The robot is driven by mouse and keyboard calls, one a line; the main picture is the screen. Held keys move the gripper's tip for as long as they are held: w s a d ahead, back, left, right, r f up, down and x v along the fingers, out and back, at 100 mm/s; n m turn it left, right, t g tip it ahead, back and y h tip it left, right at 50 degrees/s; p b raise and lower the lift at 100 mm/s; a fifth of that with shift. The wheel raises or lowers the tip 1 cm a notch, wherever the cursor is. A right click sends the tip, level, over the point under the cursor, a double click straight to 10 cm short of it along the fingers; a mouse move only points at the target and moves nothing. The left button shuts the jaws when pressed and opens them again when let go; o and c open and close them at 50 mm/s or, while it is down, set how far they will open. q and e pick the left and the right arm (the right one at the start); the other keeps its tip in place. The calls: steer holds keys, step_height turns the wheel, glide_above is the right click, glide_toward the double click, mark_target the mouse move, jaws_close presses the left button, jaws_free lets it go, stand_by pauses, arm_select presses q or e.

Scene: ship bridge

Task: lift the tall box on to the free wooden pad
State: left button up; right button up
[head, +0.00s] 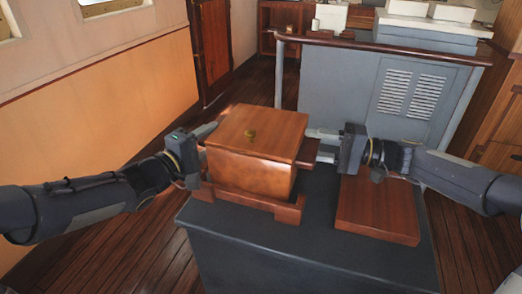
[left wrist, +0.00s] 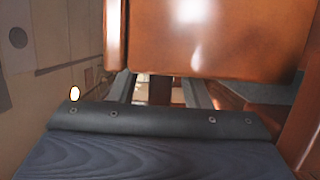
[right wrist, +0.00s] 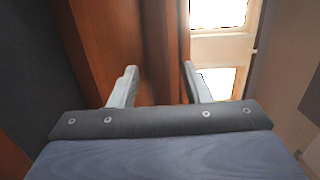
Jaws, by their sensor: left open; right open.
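The tall box (head: 250,160) is brown wood with a small brass fitting on its lid. It sits upright in a low wooden cradle (head: 232,198) on the dark cabinet top. A bar-like handle (head: 307,151) sticks out on its right side. The free wooden pad (head: 378,210) lies flat and empty to the right. My left gripper (head: 203,138) is open at the box's left side; the box fills the top of the left wrist view (left wrist: 215,40). My right gripper (head: 318,146) is open at the right handle; its fingers (right wrist: 160,84) stand either side of wood. Contact is unclear.
The dark cabinet top (head: 300,250) has bare room at the front. A grey vented console (head: 345,90) with a wooden rail stands behind. An orange wall panel (head: 100,100) is at the left, with plank floor between. My right forearm passes above the pad.

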arm_select(q)
jaws_close()
arm_select(e)
jaws_close()
stand_by(1.1)
